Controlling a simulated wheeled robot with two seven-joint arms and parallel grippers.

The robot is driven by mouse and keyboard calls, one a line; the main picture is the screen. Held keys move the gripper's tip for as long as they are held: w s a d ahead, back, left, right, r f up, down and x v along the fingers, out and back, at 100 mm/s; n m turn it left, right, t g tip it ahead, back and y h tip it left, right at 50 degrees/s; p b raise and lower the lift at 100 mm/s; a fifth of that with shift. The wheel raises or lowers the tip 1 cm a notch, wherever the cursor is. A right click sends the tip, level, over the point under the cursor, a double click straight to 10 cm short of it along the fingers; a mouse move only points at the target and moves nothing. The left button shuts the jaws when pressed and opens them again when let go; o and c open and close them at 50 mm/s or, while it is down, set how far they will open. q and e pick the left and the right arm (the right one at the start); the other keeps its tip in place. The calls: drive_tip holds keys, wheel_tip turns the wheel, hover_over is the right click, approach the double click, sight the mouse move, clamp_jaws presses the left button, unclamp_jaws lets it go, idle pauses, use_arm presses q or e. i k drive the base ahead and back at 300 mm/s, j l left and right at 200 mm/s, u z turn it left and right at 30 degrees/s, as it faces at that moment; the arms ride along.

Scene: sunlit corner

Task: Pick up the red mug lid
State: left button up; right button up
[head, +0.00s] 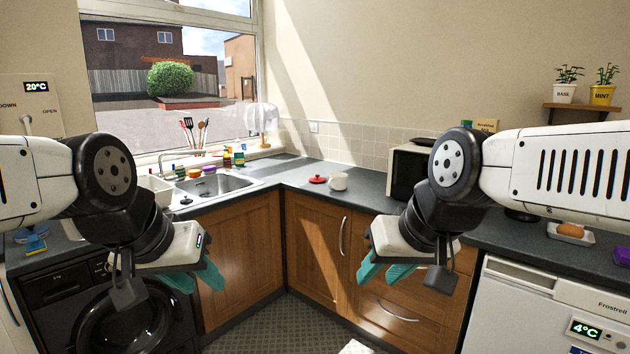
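The red mug lid (318,179) lies on the dark worktop in the corner, just left of a white mug (338,181). It looks like a small disc with a knob on top. My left gripper (199,280) hangs in front of the washing machine and cupboard, below worktop height, well short of the lid. My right gripper (384,273) hangs in front of the wooden drawers, also short of the lid. Both have teal fingers. The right fingers show a gap with nothing between them. The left fingers also look apart and empty.
The sink (217,186) with a tap is left of the lid, and bottles and sponges stand behind it. A microwave (408,172) stands to the right, partly hidden by my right arm. The worktop (290,172) around the lid is mostly clear. An egg tray (571,234) is at far right.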

sight(317, 179)
drive_tip(key=i, duration=0.6)
drive_tip(key=i+l, duration=0.15)
drive_tip(key=i, duration=0.4)
drive_tip(key=i+u, duration=0.1)
drive_tip(key=i, duration=0.5)
drive_tip(key=i+l, duration=0.15)
drive_tip(key=i, duration=0.4)
drive_tip(key=i+l+u, duration=0.1)
drive_tip(key=i, duration=0.5)
drive_tip(key=i+l, duration=0.15)
drive_tip(key=i, duration=0.4)
